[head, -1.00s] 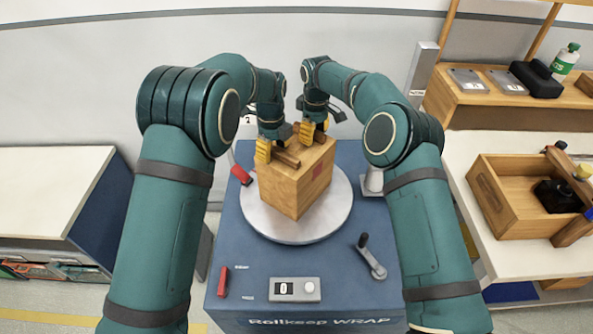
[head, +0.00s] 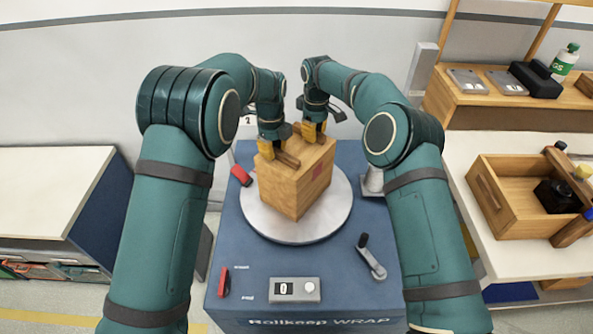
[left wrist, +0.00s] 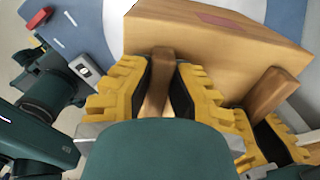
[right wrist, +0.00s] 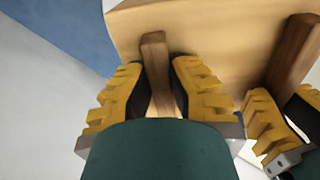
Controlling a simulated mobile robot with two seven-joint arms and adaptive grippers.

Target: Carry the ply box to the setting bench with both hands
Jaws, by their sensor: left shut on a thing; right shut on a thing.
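The ply box (head: 298,195) is a closed, light wooden cube with a reddish patch. It stands on the round grey turntable (head: 262,222) of a blue wrapping machine. Two wooden bar handles run along its top. My left gripper (head: 274,153) is shut on the nearer handle (head: 289,160), which shows between its yellow fingers in the left wrist view (left wrist: 162,75). My right gripper (head: 315,131) is shut on the farther handle, seen between its fingers in the right wrist view (right wrist: 156,70). The frames do not mark which surface is the setting bench.
A white-topped bench (head: 458,150) at right holds an open wooden tray (head: 487,190) and a raised shelf with a bottle (head: 565,62). A white-topped cabinet (head: 50,185) stands at left. A crank (head: 371,257) and counter (head: 293,290) sit on the machine's front.

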